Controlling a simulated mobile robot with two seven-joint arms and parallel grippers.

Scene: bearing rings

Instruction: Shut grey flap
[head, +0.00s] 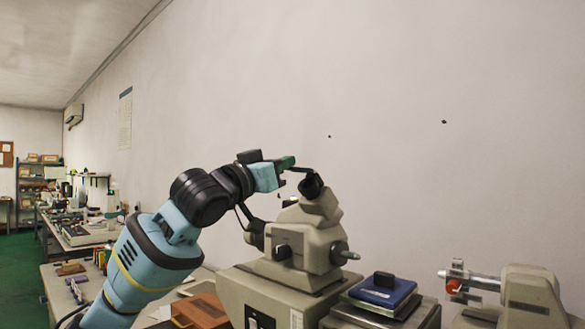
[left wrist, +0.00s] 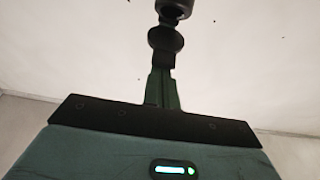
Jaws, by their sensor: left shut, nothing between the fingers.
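My left arm reaches up from the lower left in the head view. My left gripper (head: 291,161) is shut and empty, beside the black top part (head: 312,186) of a beige-grey instrument (head: 300,245). I cannot tell whether it touches that part. In the left wrist view the shut green fingers (left wrist: 162,88) point at a dark round-ended piece (left wrist: 166,38), which overlaps their tips in the picture. I cannot make out a grey flap for certain in either view. My right gripper is not in view.
A blue case (head: 383,291) lies on a grey box right of the instrument. A beige device with a red knob (head: 454,286) stands further right. A brown box (head: 203,312) lies at the instrument's left. A plain wall rises behind; the air above is free.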

